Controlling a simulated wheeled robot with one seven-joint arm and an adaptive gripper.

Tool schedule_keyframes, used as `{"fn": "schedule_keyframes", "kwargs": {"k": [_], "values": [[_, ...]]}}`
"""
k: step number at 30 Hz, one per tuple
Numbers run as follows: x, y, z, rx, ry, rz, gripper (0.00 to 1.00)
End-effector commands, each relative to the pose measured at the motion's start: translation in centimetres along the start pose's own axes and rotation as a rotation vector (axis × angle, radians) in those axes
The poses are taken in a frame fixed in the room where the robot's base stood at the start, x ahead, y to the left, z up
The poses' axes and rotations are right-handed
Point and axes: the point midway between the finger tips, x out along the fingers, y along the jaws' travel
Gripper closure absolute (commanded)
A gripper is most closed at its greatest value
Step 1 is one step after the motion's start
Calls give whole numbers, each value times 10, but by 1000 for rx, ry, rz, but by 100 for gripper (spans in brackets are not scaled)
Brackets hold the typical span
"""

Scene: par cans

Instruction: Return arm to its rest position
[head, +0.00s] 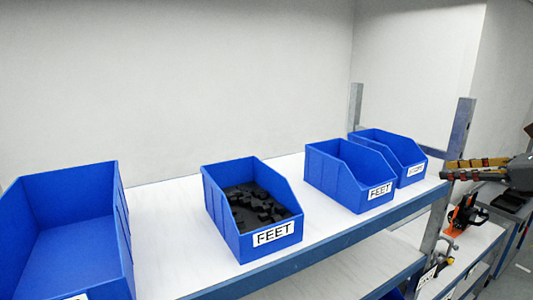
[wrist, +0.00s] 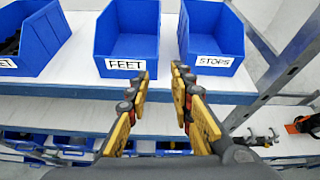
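My gripper (wrist: 160,90) is open and empty in the wrist view, its two yellow and black fingers apart. It points toward the shelf's front edge, in front of a blue bin labelled FEET (wrist: 127,40) and a blue bin labelled STOPS (wrist: 211,42). In the head view my gripper (head: 452,169) is at the right edge, beside the metal shelf post. Most of my arm is outside the picture.
The white shelf (head: 165,240) carries a large blue bin (head: 75,255) at left, a FEET bin with black parts (head: 252,240), another FEET bin (head: 350,185) and a bin at its far end (head: 405,160). A metal post (head: 447,190) stands at right. An orange tool (head: 460,215) sits lower.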

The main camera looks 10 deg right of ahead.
Motion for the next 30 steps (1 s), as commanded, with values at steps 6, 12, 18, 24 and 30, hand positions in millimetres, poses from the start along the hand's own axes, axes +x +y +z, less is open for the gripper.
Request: {"fn": "schedule_keyframes", "kwargs": {"k": [6, 12, 18, 24, 30], "values": [[1, -8, -16, -148, 49, -27, 77], [6, -13, -64, -323, 163, -30, 77], [12, 10, -141, -603, 357, 37, 77], [48, 93, -237, -1079, 552, 289, 77], [84, 192, -325, -1608, 630, 617, 77]]}}
